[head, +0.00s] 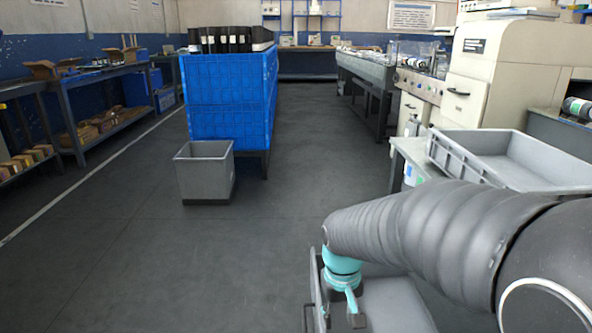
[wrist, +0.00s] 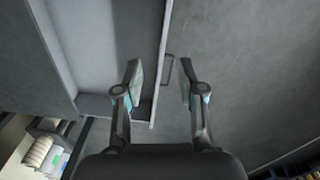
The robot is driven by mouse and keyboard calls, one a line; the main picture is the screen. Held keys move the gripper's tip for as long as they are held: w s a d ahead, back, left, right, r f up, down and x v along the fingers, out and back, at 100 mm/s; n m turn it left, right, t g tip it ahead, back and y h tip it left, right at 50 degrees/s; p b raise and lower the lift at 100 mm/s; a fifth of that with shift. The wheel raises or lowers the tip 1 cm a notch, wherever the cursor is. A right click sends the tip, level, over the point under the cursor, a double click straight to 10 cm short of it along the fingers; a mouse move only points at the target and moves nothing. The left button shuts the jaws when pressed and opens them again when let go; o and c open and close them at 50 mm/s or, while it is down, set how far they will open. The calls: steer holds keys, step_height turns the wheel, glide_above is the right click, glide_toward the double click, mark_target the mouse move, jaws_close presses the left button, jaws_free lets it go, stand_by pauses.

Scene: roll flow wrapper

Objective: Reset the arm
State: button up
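My arm reaches in from the right in the head view and bends down at a teal joint near the bottom middle. In the wrist view my gripper (wrist: 159,74) has its two fingers spread apart, with nothing held between them. A pale grey tray-like surface with a raised rim lies below the left finger. Dark floor shows below the right finger. In the head view the fingers cannot be made out clearly.
A grey tray (head: 440,158) sits on the bench at right, beside a cream machine (head: 505,65). A blue crate (head: 228,115) holding black items and a grey bin (head: 204,190) stand ahead. Shelving (head: 90,140) lines the left. The floor (head: 170,275) between is clear.

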steer(key=s+d+r+m+t+p, duration=0.1)
steer(key=s+d+r+t+p, duration=0.1)
steer(key=s+r, duration=0.5)
steer(key=s+d+r+m+t+p, duration=0.1)
steer(key=s+d+r+t, duration=0.2)
steer(key=s+r, duration=0.4)
steer(key=shift+s+d+r+p, duration=0.3)
steer(key=shift+d+r, duration=0.25)
steer(key=shift+d, duration=0.3)
